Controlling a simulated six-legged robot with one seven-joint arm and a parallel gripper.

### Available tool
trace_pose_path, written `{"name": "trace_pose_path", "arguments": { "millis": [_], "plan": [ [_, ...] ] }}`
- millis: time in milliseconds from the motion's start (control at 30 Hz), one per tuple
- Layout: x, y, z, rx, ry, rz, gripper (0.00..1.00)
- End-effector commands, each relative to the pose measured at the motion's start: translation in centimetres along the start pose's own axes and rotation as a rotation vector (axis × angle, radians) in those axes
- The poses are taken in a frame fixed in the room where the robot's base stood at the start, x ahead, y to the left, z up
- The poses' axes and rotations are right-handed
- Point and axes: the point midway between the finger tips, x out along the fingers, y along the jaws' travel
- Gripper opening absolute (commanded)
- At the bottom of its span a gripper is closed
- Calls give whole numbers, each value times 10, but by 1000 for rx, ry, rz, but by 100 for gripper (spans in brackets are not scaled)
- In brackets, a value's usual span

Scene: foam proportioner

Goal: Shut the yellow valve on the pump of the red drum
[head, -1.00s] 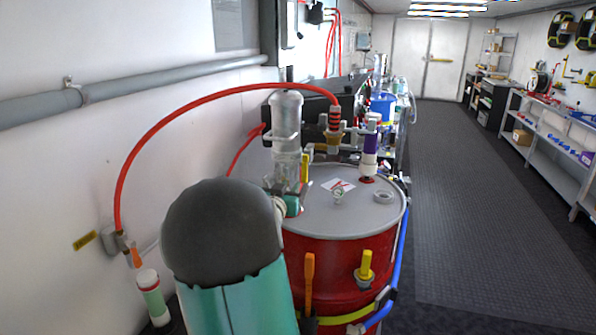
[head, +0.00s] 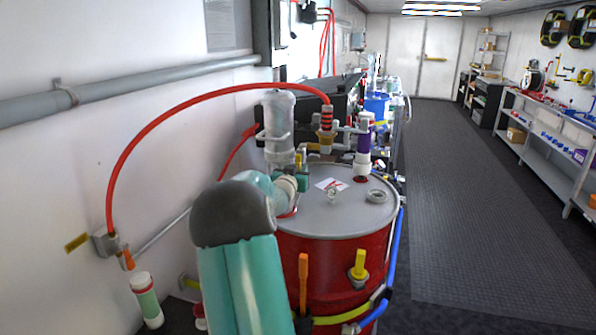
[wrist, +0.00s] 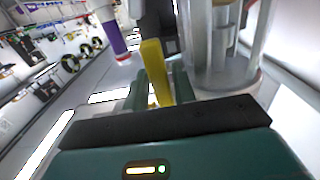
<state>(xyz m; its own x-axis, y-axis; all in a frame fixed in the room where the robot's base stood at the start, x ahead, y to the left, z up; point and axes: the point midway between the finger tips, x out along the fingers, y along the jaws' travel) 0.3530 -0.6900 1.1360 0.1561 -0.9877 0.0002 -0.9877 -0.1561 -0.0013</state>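The red drum (head: 330,262) stands upright with a grey lid, and the pump, a clear cylinder (head: 279,120) with metal fittings, rises from the lid's far left. The yellow valve handle (head: 299,158) shows as a small upright piece beside the pump; it also stands large in the wrist view (wrist: 156,70). My gripper (head: 304,181) is low over the lid beside the pump, partly hidden by my arm. In the wrist view my gripper's teal fingers (wrist: 160,88) stand apart, one on each side of the yellow handle. A narrow gap shows on the left; contact on the right cannot be told.
A red hose (head: 170,118) arches from the wall to an orange-and-red fitting (head: 326,118). A purple-banded fitting (head: 363,140) stands on the lid. Orange (head: 303,280) and yellow (head: 358,265) handles are on the drum's front. The aisle at right is clear.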

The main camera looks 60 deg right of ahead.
Motion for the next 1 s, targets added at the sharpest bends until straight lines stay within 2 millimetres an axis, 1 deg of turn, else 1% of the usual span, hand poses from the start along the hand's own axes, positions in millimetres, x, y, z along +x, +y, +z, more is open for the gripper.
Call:
{"name": "trace_pose_path", "arguments": {
  "millis": [67,167,200,467,667,867,1000],
  "plan": [
    [0,0,0,0,0,0,26],
    [0,0,0,0,0,0,9],
    [0,0,0,0,0,0,1],
    [0,0,0,-3,0,0,0],
    [0,2,0,-41,1,1,0],
    [-1,5,0,-141,1,0,0],
    [-1,8,-1,-249,1,-1,0]
  ]
}}
